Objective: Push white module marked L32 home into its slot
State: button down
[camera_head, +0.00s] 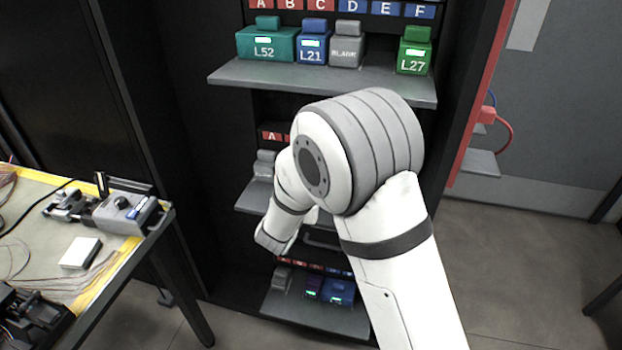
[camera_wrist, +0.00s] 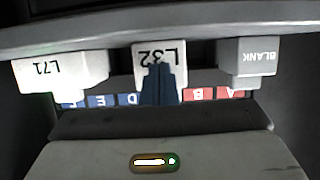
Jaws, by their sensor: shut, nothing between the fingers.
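The white module marked L32 (camera_wrist: 142,55) is upside down in the wrist view, at the top centre, on the shelf between two other modules. My gripper (camera_wrist: 158,71) is shut and empty. Its dark blue fingers point straight at the front of L32 and cover the lower middle of its face and part of its label. I cannot tell whether the fingertips touch it, or how deep it sits in its slot. In the head view my arm hides L32 and my fingers.
A white module L71 (camera_wrist: 58,72) and a grey BLANK module (camera_wrist: 252,57) flank L32. The upper shelf (camera_head: 330,80) holds L52 (camera_head: 266,45), L21 (camera_head: 313,50) and L27 (camera_head: 414,58). The middle shelf (camera_head: 252,196) is partly hidden. A workbench (camera_head: 110,275) stands left.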

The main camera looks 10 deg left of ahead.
jog(key=shift+w+d, duration=0.15)
jog(key=shift+w, duration=1.65)
jog(key=shift+s+a+p, duration=0.2)
jog(key=shift+s, duration=1.85)
jog(key=shift+s+a+p, duration=0.15)
jog(key=shift+s+p, duration=0.05)
jog(key=shift+s, duration=1.85)
jog(key=s+d+r+n+g+y+p, duration=0.1)
jog(key=d+r+g+y+p, duration=0.15)
jog(key=d+r, duration=0.4)
jog(key=s+d+r+g+y+p, duration=0.1)
jog(key=d+r+g+y+p, duration=0.2)
jog(key=r, duration=0.6)
jog(key=s+d+r+g+h+p, duration=0.2)
jog(key=s+d+r+g+p, duration=0.1)
jog(key=s+d, duration=0.7)
jog(key=s+d+r+g+h+p, duration=0.2)
jog(key=s+d+r, duration=0.3)
jog(key=s+d, duration=0.5)
jog(key=shift+s+r+g+p, duration=0.4)
jog(key=shift+s+g+p, duration=0.1)
jog(key=shift+p, duration=0.35)
